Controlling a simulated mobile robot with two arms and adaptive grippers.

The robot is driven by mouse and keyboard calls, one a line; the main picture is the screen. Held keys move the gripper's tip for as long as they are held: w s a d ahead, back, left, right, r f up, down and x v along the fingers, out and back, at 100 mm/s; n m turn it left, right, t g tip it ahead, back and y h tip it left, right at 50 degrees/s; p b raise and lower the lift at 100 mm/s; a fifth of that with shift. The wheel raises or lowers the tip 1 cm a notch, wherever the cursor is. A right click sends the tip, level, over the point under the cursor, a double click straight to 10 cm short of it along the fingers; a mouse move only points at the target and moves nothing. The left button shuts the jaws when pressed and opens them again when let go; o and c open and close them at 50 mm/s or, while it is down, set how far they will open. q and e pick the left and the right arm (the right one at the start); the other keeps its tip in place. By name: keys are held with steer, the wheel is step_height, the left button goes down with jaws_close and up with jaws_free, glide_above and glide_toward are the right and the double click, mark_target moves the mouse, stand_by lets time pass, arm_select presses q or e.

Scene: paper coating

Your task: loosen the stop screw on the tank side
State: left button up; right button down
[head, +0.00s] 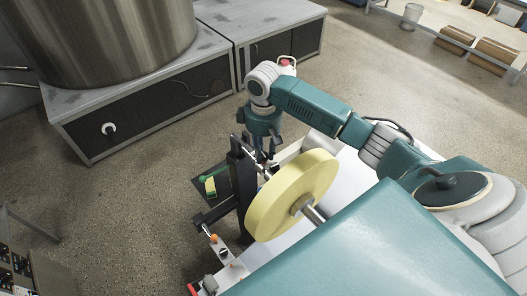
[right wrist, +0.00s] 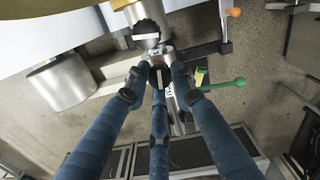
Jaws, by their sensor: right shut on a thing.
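My right gripper (head: 264,153) reaches down from above at the back end of the black stand (head: 243,180), beside the yellow roll. In the right wrist view my right gripper (right wrist: 160,75) has its blue fingers closed around a small dark part, which I take to be the stop screw (right wrist: 160,76). It sits at a silver clamp block (right wrist: 162,56), below a round black part. The fingertips hide most of the screw, and the head view does not show it clearly. The tank (head: 105,35) stands at the upper left. My left gripper is not in view.
The large yellow roll (head: 290,197) sits on a shaft close to my right gripper. A green handle (right wrist: 222,86) and an orange-tipped lever (right wrist: 234,13) are near the stand. A grey cabinet (head: 150,100) carries the tank.

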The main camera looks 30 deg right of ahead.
mark_target(264, 155)
steer(key=shift+r, duration=0.1)
steer(key=c, duration=1.4)
jaws_free()
steer(key=shift+c, duration=0.2)
step_height(264, 155, up, 12)
step_height(264, 155, down, 12)
steer(key=shift+f, duration=0.15)
